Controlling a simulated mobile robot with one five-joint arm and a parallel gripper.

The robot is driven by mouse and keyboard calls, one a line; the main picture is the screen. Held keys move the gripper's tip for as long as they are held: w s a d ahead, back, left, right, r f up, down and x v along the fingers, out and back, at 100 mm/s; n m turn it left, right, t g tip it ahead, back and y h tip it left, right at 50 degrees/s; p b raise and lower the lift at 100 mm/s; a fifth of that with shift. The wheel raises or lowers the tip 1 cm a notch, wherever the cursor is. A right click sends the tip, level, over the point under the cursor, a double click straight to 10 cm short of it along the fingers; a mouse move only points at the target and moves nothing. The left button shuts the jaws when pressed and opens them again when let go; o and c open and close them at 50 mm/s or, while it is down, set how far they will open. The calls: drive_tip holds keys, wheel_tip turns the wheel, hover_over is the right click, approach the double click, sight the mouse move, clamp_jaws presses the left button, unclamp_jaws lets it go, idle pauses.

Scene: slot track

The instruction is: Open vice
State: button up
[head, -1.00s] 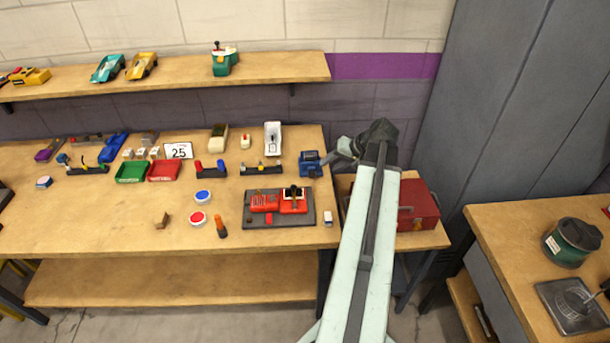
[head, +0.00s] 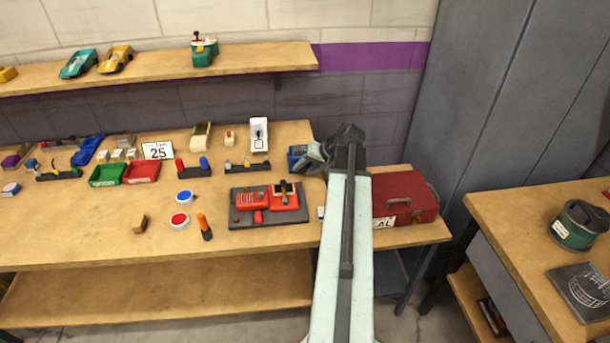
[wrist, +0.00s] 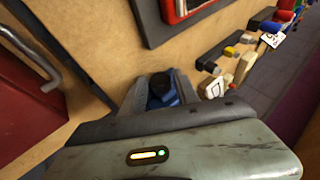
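The small blue vice (head: 297,153) sits at the right end of the workbench, partly hidden by my gripper in the head view. My gripper (head: 314,157) reaches it from its right side. In the wrist view my gripper's two grey fingers stand apart, and a blue and black part of the vice (wrist: 161,88) shows between them. Whether the fingers touch that part cannot be seen. The vice's jaws are hidden.
A red toolbox (head: 404,196) stands to the right of the bench end. A dark tray (head: 240,220) with red parts lies in front of the vice. A white device (head: 258,134) and a small rack (head: 247,166) stand to its left. Grey lockers (head: 490,90) are at the right.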

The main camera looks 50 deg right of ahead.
clamp_jaws()
drive_tip(key=shift+a+r+g+p, duration=0.15)
drive_tip(key=shift+r+g+p, duration=0.15)
drive_tip(key=shift+p, duration=0.3)
drive_tip(key=shift+h+p, duration=0.35)
drive_tip(key=shift+h, duration=0.05)
drive_tip(key=shift+w+f+g, duration=0.1)
drive_tip(key=shift+f+g, duration=0.1)
drive_tip(key=shift+g, duration=0.1)
unclamp_jaws()
